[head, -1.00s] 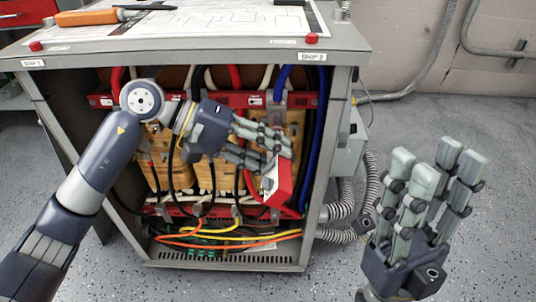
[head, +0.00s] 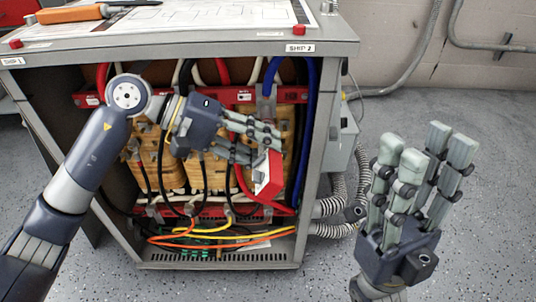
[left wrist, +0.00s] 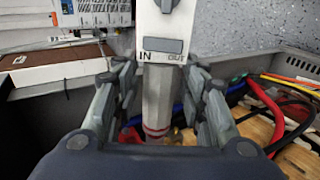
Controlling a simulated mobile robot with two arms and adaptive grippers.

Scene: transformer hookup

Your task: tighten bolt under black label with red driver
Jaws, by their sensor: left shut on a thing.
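My left gripper (head: 258,142) is shut on a red and white driver (head: 269,175) in front of the open cabinet's right side. In the left wrist view the driver's grey barrel (left wrist: 158,95) sits between the fingers; its white head reads IN and OUT. The driver's working end cannot be made out clearly. My right gripper (head: 428,160) is open and empty, fingers pointing up, right of the cabinet. A black label and the bolt under it cannot be made out; red bars (head: 235,95) with small pale labels cross the cabinet.
The grey cabinet (head: 325,150) holds wooden-coloured coils and red, blue, white and black cables. Yellow and orange wires (head: 235,232) loop at its bottom. Ribbed hoses (head: 335,205) run on the right.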

